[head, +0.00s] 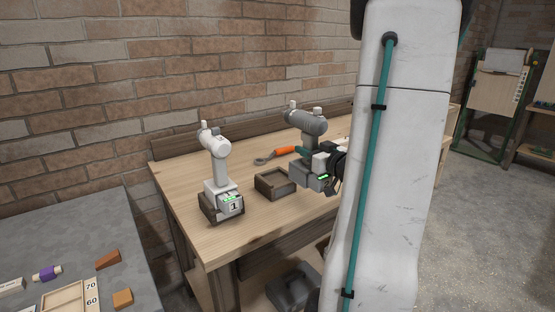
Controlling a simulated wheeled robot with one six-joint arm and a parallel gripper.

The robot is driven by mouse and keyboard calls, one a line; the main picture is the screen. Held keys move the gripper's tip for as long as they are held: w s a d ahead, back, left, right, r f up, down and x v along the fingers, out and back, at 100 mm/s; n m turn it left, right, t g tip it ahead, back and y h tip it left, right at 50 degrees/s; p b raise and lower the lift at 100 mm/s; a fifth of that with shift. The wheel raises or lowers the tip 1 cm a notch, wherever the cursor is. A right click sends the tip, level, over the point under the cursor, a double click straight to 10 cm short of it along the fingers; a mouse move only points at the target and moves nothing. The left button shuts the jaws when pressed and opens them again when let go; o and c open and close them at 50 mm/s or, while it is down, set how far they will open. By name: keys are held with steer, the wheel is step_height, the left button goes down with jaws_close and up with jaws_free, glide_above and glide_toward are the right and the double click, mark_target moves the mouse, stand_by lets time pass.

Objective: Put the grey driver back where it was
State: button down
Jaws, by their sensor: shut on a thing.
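The grey driver (308,124) is upright above the wooden workbench (258,229), its battery base low and a small green light on its side. My gripper (322,162) reaches in from the right and is shut on it; my arm hides part of the gripper. I cannot tell whether the driver's base touches the bench. An empty dark wooden holder (258,188) lies just left of the driver. A white driver (220,165) stands upright in another dark holder (207,208) marked "1", farther left.
An orange-handled tool (285,151) lies behind the empty holder. A brick wall closes the back. A grey table (30,240) with small blocks is at the lower left. A dark case (292,288) sits below the bench. The bench's front left is bare.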

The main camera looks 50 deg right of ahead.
steer(key=w+f, duration=0.4)
steer(key=w, duration=0.7)
steer(key=shift+w+d+f, duration=0.25)
steer(key=shift+w+d, duration=0.1)
steer(key=c, duration=1)
jaws_free()
steer(key=shift+f, duration=0.2)
steer(key=shift+c, duration=0.2)
